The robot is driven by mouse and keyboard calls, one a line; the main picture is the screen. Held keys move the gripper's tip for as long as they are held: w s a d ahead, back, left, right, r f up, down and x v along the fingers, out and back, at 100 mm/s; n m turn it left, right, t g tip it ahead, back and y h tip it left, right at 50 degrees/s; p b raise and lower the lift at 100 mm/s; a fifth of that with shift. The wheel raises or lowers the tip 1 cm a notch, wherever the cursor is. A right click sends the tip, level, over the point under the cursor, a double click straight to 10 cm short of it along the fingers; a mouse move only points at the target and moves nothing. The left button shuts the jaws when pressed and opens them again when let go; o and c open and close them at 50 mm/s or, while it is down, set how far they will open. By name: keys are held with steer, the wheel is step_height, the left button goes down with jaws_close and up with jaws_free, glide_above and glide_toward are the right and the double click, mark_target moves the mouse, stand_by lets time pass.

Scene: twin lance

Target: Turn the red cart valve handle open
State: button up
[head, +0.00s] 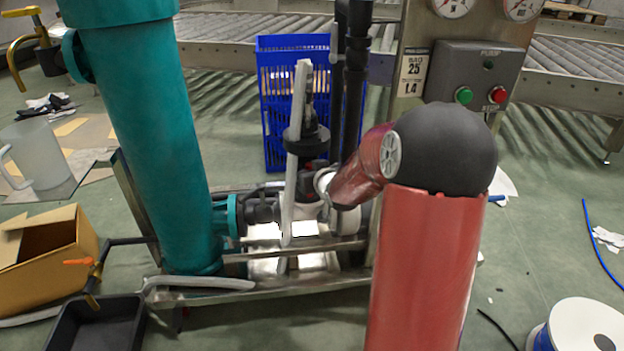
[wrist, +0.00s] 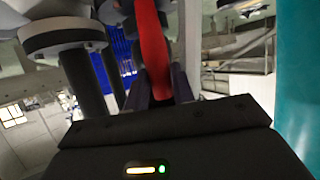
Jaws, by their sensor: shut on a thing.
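The red valve handle (wrist: 151,45) runs up the middle of the wrist view as a long red bar. My gripper (wrist: 160,86) has its two dark fingers on either side of the handle's near end, shut on it. In the head view, my red and black arm reaches in from the lower right to the cart's pipework. The fingers and most of the handle are hidden or too small to make out there. The cart (head: 235,257) carries a thick teal column (head: 150,150), which also stands at the right of the wrist view (wrist: 299,75).
A pale upright bar (head: 297,130) and black pipes stand close to my wrist. A blue crate (head: 283,45) is behind. A panel with green and red buttons (head: 475,80) is at right. A cardboard box (head: 70,272) and black tray (head: 98,325) lie left.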

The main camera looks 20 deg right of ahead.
steer(key=shift+a, duration=0.15)
stand_by(0.3)
steer(key=o, duration=1)
steer(key=p+v, duration=0.1)
steer(key=v, duration=0.6)
steer(key=shift+s+a+r+p, duration=0.1)
steer(key=shift+s+r+p, duration=0.2)
steer(key=shift+p, duration=0.1)
